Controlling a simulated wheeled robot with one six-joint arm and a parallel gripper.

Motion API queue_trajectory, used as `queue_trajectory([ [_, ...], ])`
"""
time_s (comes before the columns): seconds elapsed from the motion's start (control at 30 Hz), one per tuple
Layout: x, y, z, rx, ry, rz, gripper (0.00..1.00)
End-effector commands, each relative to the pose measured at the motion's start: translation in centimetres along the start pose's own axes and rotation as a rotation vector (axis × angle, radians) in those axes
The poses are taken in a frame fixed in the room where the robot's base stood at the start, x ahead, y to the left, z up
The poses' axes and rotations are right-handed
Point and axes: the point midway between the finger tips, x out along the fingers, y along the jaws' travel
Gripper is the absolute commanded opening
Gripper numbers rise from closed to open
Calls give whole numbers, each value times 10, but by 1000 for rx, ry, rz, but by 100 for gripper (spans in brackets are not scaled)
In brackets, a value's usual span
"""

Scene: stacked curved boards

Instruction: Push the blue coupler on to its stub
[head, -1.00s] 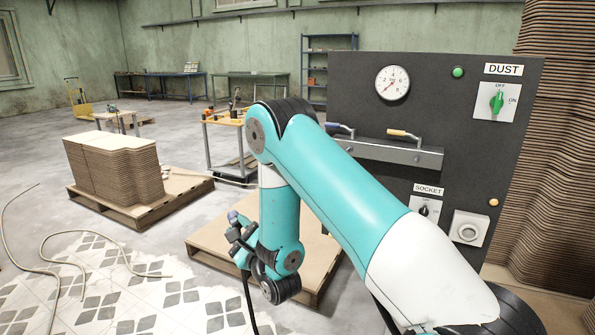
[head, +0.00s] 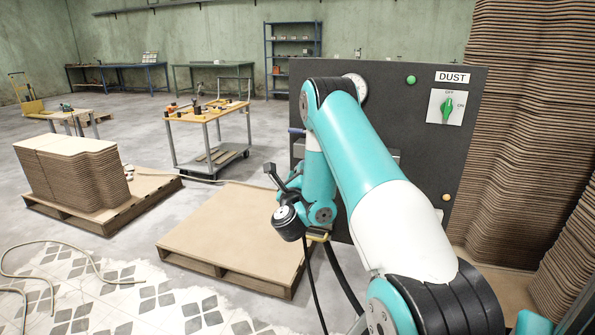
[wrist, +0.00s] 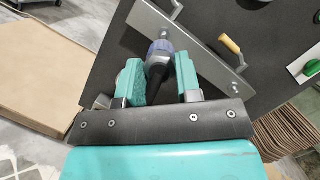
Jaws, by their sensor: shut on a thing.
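In the wrist view my gripper (wrist: 157,70) is shut on a dark tapered hose end with the blue coupler (wrist: 161,47) at its front. The coupler is a blue-grey collar just beyond the teal finger pads. It appears over or against the edge of a grey metal plate (wrist: 205,62) on the dark panel; whether it touches cannot be told. No stub can be made out. In the head view my arm hides the gripper and the coupler.
The dark panel (head: 425,145) has a green DUST switch (head: 447,110). A yellow-handled lever (wrist: 230,43) stands on the plate. A low pallet (head: 230,240) lies left of the panel. Stacked boards (head: 520,120) stand at right.

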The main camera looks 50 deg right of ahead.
Motion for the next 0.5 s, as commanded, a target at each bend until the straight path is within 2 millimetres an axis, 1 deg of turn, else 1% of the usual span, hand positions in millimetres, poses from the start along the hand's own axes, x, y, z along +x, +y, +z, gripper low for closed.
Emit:
queue_trajectory([
  [0.03, 3, -4, 3, -1, 0, 0, 0],
  [0.43, 14, -4, -1, 0, 0, 0, 0],
  [0.5, 17, -3, -4, -1, 0, 0, 0],
])
